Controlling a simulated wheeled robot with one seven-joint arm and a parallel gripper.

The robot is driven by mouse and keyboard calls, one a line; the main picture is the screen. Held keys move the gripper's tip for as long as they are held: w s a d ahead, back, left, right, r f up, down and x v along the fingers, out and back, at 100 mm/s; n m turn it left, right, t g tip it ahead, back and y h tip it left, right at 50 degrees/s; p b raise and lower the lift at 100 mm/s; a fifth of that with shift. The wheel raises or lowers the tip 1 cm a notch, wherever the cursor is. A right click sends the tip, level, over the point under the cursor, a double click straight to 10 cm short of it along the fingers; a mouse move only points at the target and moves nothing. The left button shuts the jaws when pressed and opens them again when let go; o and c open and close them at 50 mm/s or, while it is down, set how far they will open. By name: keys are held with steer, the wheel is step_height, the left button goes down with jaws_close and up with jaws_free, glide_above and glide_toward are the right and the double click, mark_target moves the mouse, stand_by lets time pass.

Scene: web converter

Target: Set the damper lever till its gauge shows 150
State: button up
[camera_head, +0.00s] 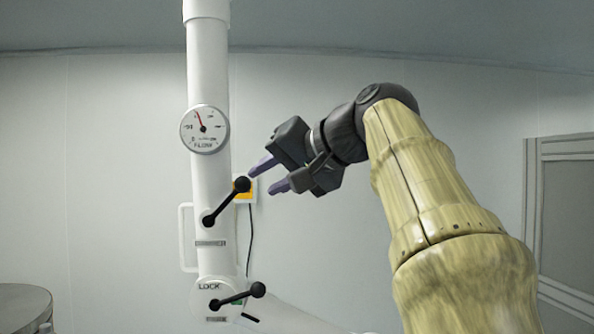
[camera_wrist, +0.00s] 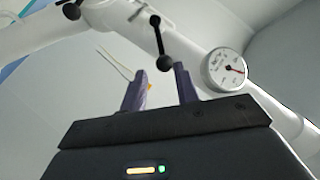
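The damper lever (camera_head: 227,202) is a black bar with a ball knob on the white vertical duct. It slants up to the right, its knob in front of a yellow plate. The flow gauge (camera_head: 204,129) is a round white dial above it; its red needle points up and slightly left, and its numbers are too small to read surely. My gripper (camera_head: 266,177) is open and empty, just right of the knob. In the wrist view the lever (camera_wrist: 159,42) has its knob near the gap between my fingers (camera_wrist: 159,88). The gauge (camera_wrist: 225,69) shows right of the fingers.
A second black lever (camera_head: 238,296), near the word LOCK, sits lower on the duct. A white handle (camera_head: 186,238) stands off the duct's left side, and a black cable (camera_head: 250,240) hangs at its right. A round metal drum (camera_head: 25,307) is at lower left.

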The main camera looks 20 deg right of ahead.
steer(key=v, duration=0.6)
steer(key=shift+c, duration=0.2)
steer(key=shift+w+a+f, duration=0.1)
steer(key=shift+w, duration=0.05)
steer(key=c, duration=0.4)
steer(key=w+a+f+y+b, duration=0.1)
steer(key=w+f, duration=0.1)
steer(key=w+a+f+g+y+b, duration=0.1)
steer(key=w+f+y+b, duration=0.1)
steer(key=f, duration=0.1)
steer(key=w+a+f+y+b, duration=0.1)
steer(key=w+f+y+b, duration=0.1)
steer(key=shift+w+f+g, duration=0.25)
steer(key=shift+f+g, duration=0.1)
steer(key=shift+g, duration=0.05)
jaws_close()
steer(key=w+d+f+m+y+b, duration=0.1)
steer(key=w+d+f+y+b, duration=0.5)
steer(key=d+f+y+b, duration=0.2)
steer(key=d+y, duration=0.2)
steer(key=y, duration=0.2)
steer(key=shift+f+m+t, duration=0.25)
steer(key=shift+m+t, duration=0.05)
steer(key=shift+m, duration=0.1)
